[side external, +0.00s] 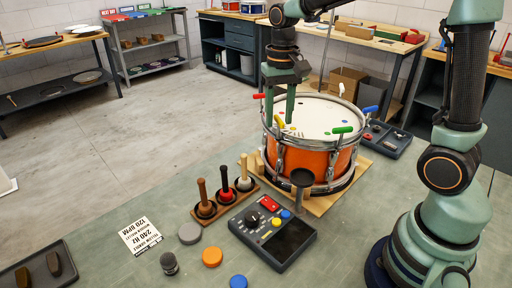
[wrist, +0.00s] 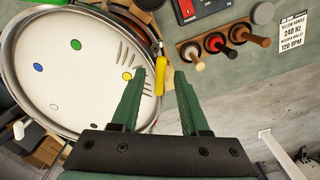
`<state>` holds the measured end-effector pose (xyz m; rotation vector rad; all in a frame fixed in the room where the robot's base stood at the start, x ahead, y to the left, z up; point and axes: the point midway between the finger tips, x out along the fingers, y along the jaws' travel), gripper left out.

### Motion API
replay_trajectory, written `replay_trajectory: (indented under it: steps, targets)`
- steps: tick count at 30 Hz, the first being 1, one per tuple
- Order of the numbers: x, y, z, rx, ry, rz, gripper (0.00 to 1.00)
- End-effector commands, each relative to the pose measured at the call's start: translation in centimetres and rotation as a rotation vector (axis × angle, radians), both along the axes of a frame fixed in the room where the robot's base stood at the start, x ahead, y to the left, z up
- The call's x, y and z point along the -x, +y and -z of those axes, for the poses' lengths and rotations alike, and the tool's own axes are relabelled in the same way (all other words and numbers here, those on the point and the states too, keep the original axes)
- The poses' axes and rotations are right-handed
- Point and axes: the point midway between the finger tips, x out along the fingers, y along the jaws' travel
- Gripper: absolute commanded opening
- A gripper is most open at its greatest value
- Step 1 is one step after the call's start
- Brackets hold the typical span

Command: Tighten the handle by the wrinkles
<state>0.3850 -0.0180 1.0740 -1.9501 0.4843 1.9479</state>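The orange drum (side external: 313,158) stands on a wooden board, with coloured handles around its rim. Short dark wrinkles (wrist: 128,55) mark the drumhead beside the yellow dot, near the yellow handle (wrist: 160,74). The yellow handle also shows at the near left rim in the side view (side external: 279,122). My gripper (wrist: 161,78) is open, its fingers pointing down at the rim.
Red (side external: 259,96), green (side external: 342,130), blue (side external: 370,109) and white (side external: 341,89) handles stick out around the rim. A mallet rack (side external: 228,202), a control box (side external: 272,238) and a printed card (side external: 140,237) lie in front.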

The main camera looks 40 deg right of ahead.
Motion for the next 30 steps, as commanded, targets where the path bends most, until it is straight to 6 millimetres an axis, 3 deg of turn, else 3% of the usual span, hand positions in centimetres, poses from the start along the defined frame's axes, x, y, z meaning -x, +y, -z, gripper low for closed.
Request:
replay_trajectory:
  steps: [8,21,30]
  targets:
    - [0.0,0.0,-0.7,0.0,-0.001,0.0,0.45]
    - [-0.1,0.0,-9.0,0.0,-0.004,0.0,0.45]
    - [0.0,0.0,-11.9,0.0,0.0,0.0,0.45]
